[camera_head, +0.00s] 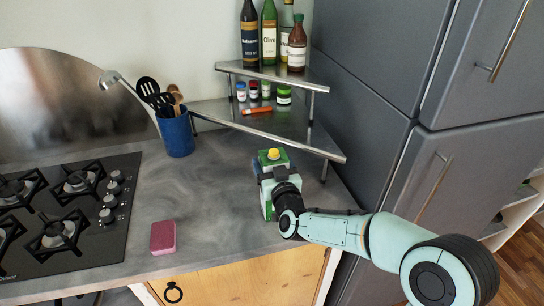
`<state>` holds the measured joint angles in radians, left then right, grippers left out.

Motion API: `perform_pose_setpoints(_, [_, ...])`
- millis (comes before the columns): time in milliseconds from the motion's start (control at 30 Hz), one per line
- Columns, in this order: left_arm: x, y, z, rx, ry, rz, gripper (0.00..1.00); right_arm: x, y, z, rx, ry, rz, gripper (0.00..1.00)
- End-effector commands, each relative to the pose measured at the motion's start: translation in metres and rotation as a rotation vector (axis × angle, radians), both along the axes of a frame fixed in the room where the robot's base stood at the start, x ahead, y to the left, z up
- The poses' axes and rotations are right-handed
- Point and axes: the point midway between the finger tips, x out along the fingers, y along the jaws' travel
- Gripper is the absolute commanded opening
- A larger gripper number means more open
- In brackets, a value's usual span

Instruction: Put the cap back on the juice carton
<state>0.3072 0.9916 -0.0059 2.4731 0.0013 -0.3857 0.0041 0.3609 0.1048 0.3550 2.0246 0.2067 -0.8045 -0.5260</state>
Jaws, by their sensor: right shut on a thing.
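The juice carton (265,207) stands upright on the grey counter, below the right part of the corner shelf. It has a green top and pale sides, partly hidden by my right gripper (273,171). A yellow cap-like piece (273,153) shows at the carton's top; I cannot tell whether it is seated or only resting there. My right gripper reaches in from the right and is shut around the upper part of the carton. Its fingertips are small and partly hidden. My left gripper is out of view.
A two-tier corner shelf (285,124) with bottles and small jars stands behind the carton. A blue utensil pot (176,134), a pink sponge (163,237) and a gas hob (70,215) are to the left. Tall grey cabinets (365,110) stand right. The middle counter is clear.

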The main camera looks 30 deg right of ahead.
Motion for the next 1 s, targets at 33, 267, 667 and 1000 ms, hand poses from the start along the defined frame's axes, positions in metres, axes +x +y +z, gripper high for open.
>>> perform_pose_setpoints(33, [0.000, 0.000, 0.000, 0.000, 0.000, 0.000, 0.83, 0.000, 0.000, 0.004, -0.003, -0.012, 0.000, 0.00])
perform_pose_setpoints(267, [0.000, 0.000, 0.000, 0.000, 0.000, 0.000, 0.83, 0.000, 0.000, 0.004, -0.003, -0.014, 0.000, 0.00])
perform_pose_setpoints(667, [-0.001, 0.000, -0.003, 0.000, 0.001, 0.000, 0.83, 0.000, 0.000, -0.003, -0.001, -0.002, 0.000, 1.00])
perform_pose_setpoints(1000, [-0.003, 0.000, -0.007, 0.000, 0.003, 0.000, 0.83, -0.020, 0.005, -0.001, -0.005, -0.003, 0.001, 1.00])
